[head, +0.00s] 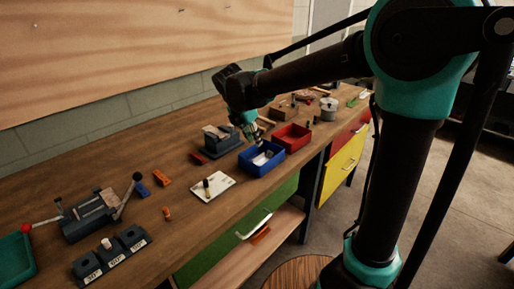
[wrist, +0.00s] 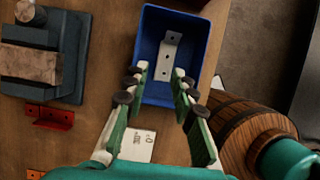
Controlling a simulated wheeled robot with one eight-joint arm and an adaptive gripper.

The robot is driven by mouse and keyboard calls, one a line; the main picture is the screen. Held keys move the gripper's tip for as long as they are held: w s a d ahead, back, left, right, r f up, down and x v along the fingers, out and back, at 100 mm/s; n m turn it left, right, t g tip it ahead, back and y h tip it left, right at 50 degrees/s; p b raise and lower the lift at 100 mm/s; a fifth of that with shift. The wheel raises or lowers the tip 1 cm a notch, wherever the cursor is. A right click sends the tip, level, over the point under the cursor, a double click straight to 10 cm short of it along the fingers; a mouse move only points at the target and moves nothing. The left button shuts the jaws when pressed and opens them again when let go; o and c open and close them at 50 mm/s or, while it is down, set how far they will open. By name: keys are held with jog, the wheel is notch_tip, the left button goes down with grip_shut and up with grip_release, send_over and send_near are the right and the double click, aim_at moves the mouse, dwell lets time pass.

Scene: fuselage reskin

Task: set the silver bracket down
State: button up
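The silver bracket (wrist: 170,54), a pale plate with small dark holes, lies inside the blue bin (wrist: 203,50) in the wrist view. In the head view the bracket (head: 262,158) shows as a light patch in the blue bin (head: 262,170). My gripper (wrist: 162,78) is open, with its green fingers apart on either side of the bracket's near end. I see no finger touching the bracket. In the head view my gripper (head: 254,138) is just above the bin's back edge; its fingertips are hard to make out.
A red bin (head: 293,138) stands right beside the blue one. A grey vise (head: 222,141) is behind left, and a white card (head: 213,187) lies in front left. A wooden barrel (wrist: 240,118) stands on the floor beyond the bench edge.

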jog(key=s+d+m, duration=0.1)
jog(key=d+m, duration=0.1)
jog(key=d, duration=0.1)
jog(key=s+d+f+m, duration=0.1)
jog(key=d+m, duration=0.2)
jog(key=s+d+f+m+y, duration=0.1)
jog(key=d+m, duration=0.2)
jog(key=d, duration=0.1)
jog(key=shift+s+d+f, duration=0.1)
jog(key=shift+s+f, duration=0.05)
jog(key=s+d+f+m+y, duration=0.1)
jog(key=s+d+f+m, duration=1.2)
jog(key=m, duration=0.7)
jog(key=s+d, duration=0.1)
jog(key=d, duration=0.1)
jog(key=shift+s+d+t+y, duration=0.35)
jog(key=shift+s+t+y, duration=0.05)
